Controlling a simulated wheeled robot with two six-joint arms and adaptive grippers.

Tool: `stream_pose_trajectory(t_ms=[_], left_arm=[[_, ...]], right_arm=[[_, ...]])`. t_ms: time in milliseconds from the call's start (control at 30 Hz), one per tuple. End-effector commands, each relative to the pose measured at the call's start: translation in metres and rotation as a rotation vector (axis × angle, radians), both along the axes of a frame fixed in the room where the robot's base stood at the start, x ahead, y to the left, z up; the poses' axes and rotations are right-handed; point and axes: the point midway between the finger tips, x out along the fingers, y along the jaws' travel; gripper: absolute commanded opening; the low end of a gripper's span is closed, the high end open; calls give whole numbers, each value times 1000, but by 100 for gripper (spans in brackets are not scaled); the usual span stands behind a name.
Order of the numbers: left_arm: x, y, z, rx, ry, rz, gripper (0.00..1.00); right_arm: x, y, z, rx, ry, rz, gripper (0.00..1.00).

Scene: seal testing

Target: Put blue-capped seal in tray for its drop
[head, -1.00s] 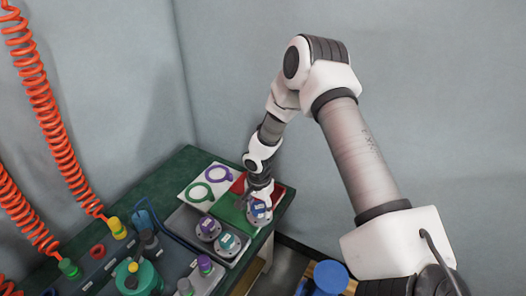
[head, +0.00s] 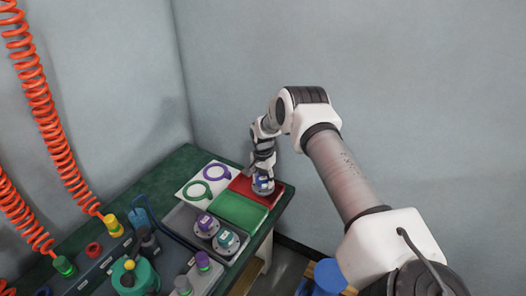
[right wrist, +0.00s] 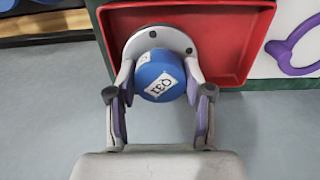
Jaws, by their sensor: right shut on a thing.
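The blue-capped seal (right wrist: 160,76) has a round grey flange and a white label on its cap. My right gripper (right wrist: 160,85) is shut on it, one finger on each side of the cap. In the right wrist view the seal is at the near edge of the red tray (right wrist: 220,45), its flange overlapping the tray's rim. In the head view the seal (head: 263,186) hangs at the end of my right gripper (head: 263,180), over the right part of the red tray (head: 241,187). I cannot tell whether it touches the tray floor. My left gripper is not in view.
A green tray (head: 238,210) lies beside the red one. A grey tray (head: 182,216) holds a purple-capped seal (head: 205,223) and a teal-capped seal (head: 226,239). A white board with a green ring (head: 196,190) and a purple ring (head: 217,171) lies behind. Orange coiled hoses hang at left.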

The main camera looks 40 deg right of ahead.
Motion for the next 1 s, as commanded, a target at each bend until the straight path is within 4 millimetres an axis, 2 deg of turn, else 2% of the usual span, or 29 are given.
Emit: stream_pose_trajectory(t_ms=[67,367,400,467,767,867,1000], left_arm=[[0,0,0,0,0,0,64],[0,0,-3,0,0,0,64],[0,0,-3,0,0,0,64],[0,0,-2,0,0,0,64],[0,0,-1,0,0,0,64],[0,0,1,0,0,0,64],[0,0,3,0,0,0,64]], right_arm=[[1,0,-7,-1,-2,0,0],[1,0,-11,-1,-3,0,0],[0,0,-11,0,-2,0,58],[0,0,-11,0,-2,0,76],[0,0,-9,0,-2,0,76],[1,0,-2,0,-3,-1,76],[1,0,26,0,-5,0,76]])
